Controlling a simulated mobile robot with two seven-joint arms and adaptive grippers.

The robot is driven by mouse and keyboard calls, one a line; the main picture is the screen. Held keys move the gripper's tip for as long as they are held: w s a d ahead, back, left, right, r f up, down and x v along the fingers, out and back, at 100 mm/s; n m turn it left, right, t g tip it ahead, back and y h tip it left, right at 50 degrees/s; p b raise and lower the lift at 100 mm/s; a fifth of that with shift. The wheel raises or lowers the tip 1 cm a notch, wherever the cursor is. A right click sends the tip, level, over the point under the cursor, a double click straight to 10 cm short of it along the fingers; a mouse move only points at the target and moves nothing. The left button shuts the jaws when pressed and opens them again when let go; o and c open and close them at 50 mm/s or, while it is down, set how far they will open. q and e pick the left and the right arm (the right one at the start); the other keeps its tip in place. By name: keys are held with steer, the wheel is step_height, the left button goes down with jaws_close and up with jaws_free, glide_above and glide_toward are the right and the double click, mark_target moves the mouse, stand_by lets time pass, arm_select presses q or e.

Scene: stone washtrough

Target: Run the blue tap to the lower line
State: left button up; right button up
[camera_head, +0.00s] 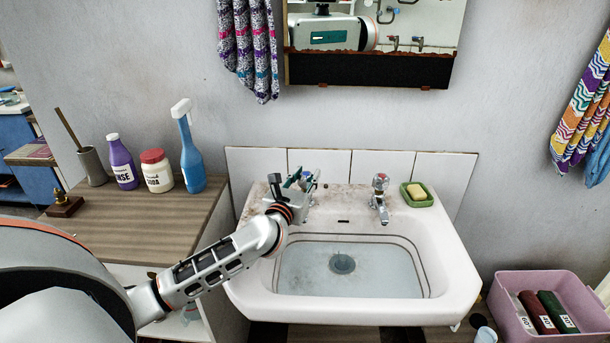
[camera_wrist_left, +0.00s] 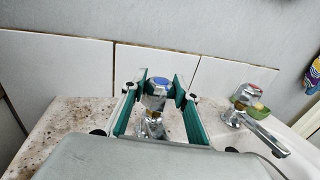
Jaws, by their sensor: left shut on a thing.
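The blue tap stands at the back left of the white basin (camera_head: 455,270). Its chrome head with a blue cap (camera_wrist_left: 157,88) sits between the fingers in the left wrist view. My left gripper (camera_head: 302,180) is shut on this tap head and hides most of the tap in the head view. The red-capped tap (camera_head: 380,198) stands to the right, apart from the gripper. Two dark lines run around the inner wall of the basin. The bowl looks pale blue around the dark drain (camera_head: 342,264); I cannot tell the water level exactly. My right gripper is not in view.
A green dish with yellow soap (camera_head: 417,193) sits at the basin's back right. The wooden counter (camera_head: 150,225) on the left carries a purple bottle (camera_head: 122,162), a red-lidded jar (camera_head: 156,171) and a blue spray bottle (camera_head: 189,150). A pink crate (camera_head: 510,318) stands lower right.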

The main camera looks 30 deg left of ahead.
arm_select(q)
steer(key=shift+n+g+y+p, duration=0.4)
steer(key=shift+n+g+y, duration=0.4)
steer(key=shift+n+y, duration=1.05)
steer(key=shift+m+y, duration=0.35)
steer(key=shift+r, duration=0.1)
steer(key=o, duration=1.1)
steer(key=v, duration=1.2)
